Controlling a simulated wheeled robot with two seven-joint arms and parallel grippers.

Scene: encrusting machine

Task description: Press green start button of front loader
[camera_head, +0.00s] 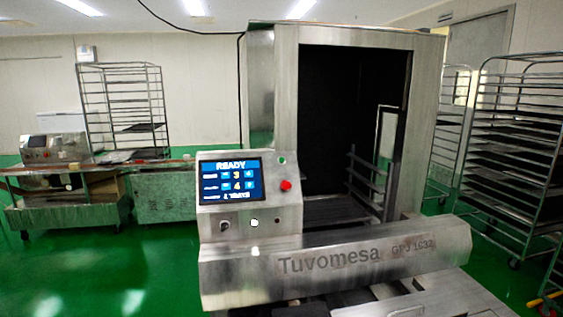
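The front loader (330,262) is a steel machine marked "Tuvomesa GPJ 1632" and fills the middle of the head view. Its sloped control box (212,208) stands at its left front. A blue screen (231,181) on the box reads "READY" with several figures. A small round green button (282,160) sits at the box's upper right. A larger red button (286,185) sticks out just below it. A dark knob (224,225) and a small white-lit square (254,222) sit under the screen. Neither of my grippers shows in this view.
The loader's tall dark opening (330,110) with shelf rails lies behind the control box. Tray racks stand at the right (510,140) and at the back left (123,105). A conveyor table (68,213) is at the left. Green floor (110,270) is clear at lower left.

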